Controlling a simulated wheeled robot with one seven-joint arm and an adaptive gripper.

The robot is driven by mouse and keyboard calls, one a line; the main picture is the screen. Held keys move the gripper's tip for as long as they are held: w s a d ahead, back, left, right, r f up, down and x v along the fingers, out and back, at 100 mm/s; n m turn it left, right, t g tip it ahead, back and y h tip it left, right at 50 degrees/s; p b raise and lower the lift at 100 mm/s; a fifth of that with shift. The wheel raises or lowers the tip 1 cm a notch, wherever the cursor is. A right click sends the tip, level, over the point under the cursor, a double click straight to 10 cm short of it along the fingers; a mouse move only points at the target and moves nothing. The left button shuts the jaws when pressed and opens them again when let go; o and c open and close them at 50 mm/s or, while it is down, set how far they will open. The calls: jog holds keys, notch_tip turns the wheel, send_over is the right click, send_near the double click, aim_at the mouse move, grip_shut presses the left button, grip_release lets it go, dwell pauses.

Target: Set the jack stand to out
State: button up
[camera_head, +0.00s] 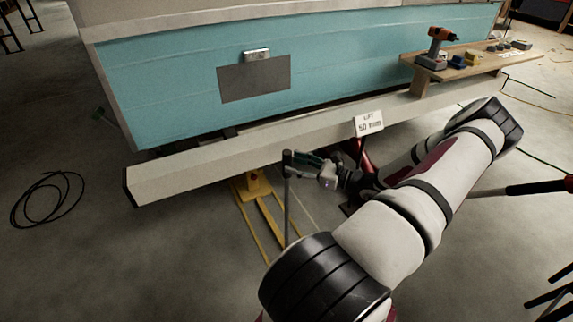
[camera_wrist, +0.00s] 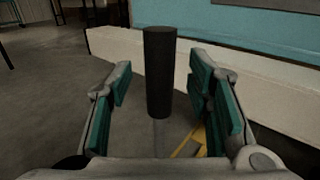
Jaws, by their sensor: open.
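A red stand (camera_head: 362,156), likely the jack stand, shows partly under the pale beam of the camper, below a small sign; my arm hides much of it. A yellow floor jack (camera_head: 254,188) sits on the floor left of it, partly under the beam. An upright handle (camera_head: 287,205) with a black grip rises near the jack. My gripper (camera_head: 306,159) is at the top of this handle. In the wrist view the black grip (camera_wrist: 159,72) stands upright between my open green-padded fingers, with gaps visible on both sides.
The camper's pale beam (camera_head: 190,172) runs just behind my gripper. The sign (camera_head: 368,122) reads "LIFT 50 mm". A wooden shelf (camera_head: 480,68) holds a drill (camera_head: 436,47) and other items. A coiled black cable (camera_head: 47,199) lies at left. Floor at front left is clear.

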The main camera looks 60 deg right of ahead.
aim_at(287, 161)
jog(key=shift+w+a+b, duration=0.2)
jog(key=shift+w+b, duration=0.15)
jog(key=shift+w, duration=1.5)
grip_shut()
